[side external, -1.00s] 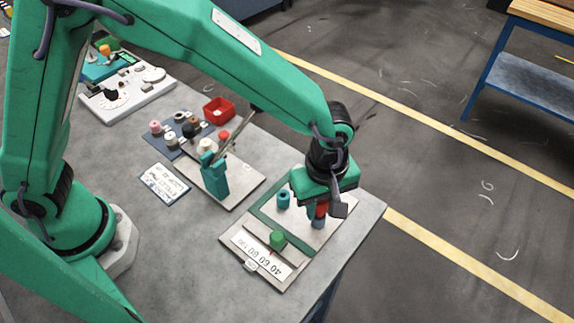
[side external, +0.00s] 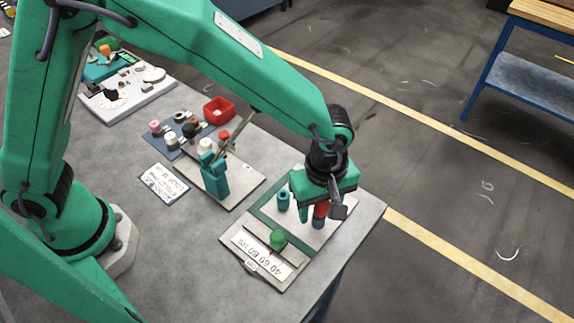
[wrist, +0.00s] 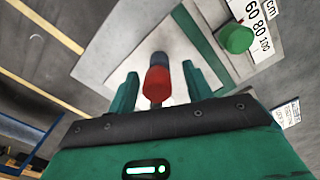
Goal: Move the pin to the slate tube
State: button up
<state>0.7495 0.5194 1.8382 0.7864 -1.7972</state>
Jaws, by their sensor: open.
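The red pin (side external: 321,209) stands upright at the slate tube (side external: 318,223) on the pale board. In the wrist view the red pin (wrist: 157,84) lines up with the slate tube (wrist: 159,58), its lower end meeting the tube; how deep it sits is hidden. My gripper (wrist: 160,70) is open, with one finger on each side of the pin and a visible gap to both. In the side view my gripper (side external: 320,213) is low over the board, around the pin.
A teal tube (side external: 283,201) stands left of the slate tube. A green knob (side external: 278,238) sits by the number scale (side external: 262,254) at the board's front. A teal post (side external: 215,178), several spools and a red bin (side external: 218,110) stand farther left.

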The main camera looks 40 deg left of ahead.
jog(key=shift+r, duration=0.1)
jog(key=shift+r, duration=3.8)
jog(key=shift+w+a+r, duration=0.1)
jog(key=shift+a+r, duration=0.15)
jog(key=shift+a, duration=0.05)
jog(key=a+r+m+t+h, duration=0.1)
jog(key=a+r+m, duration=0.2)
jog(key=a+r, duration=0.35)
jog(key=a+r+m+t, duration=0.1)
jog(key=a+r+m, duration=0.15)
jog(key=a, duration=0.75)
jog(key=s+a+r+m+t+y, duration=0.1)
jog(key=s+a+r+m+t, duration=0.1)
jog(key=s+a+m, duration=0.4)
jog(key=s+a+t, duration=0.1)
jog(key=s+a, duration=0.4)
jog(key=a, duration=0.2)
jog(key=shift+a+r+t, duration=0.3)
jog(key=shift+a, duration=0.1)
